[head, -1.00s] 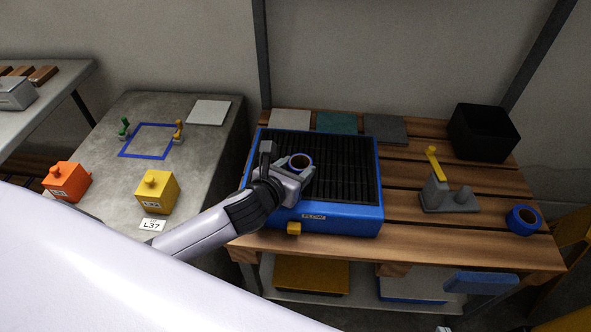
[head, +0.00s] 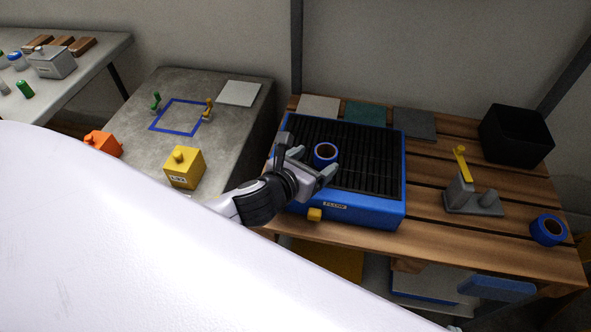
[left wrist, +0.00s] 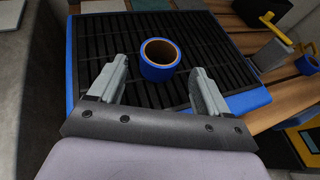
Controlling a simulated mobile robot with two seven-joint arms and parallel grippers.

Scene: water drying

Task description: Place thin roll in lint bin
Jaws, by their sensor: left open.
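A blue roll with a brown core (head: 325,153) stands on the black slatted top of a blue-framed unit (head: 350,206). A second blue roll (head: 548,230), which looks thicker, lies at the right end of the wooden table. A black open-topped box (head: 516,136) stands at the back right; I cannot read a label on it. My left gripper (head: 311,165) is open and empty, just short of the first roll. In the left wrist view the roll (left wrist: 160,60) sits beyond and between the spread fingertips (left wrist: 160,76), apart from them. My right gripper is not in view.
A grey stand with a yellow lever (head: 467,190) stands between the blue unit and the second roll. Flat pads (head: 414,123) lie along the back. A grey table (head: 233,120) at left holds yellow and orange blocks.

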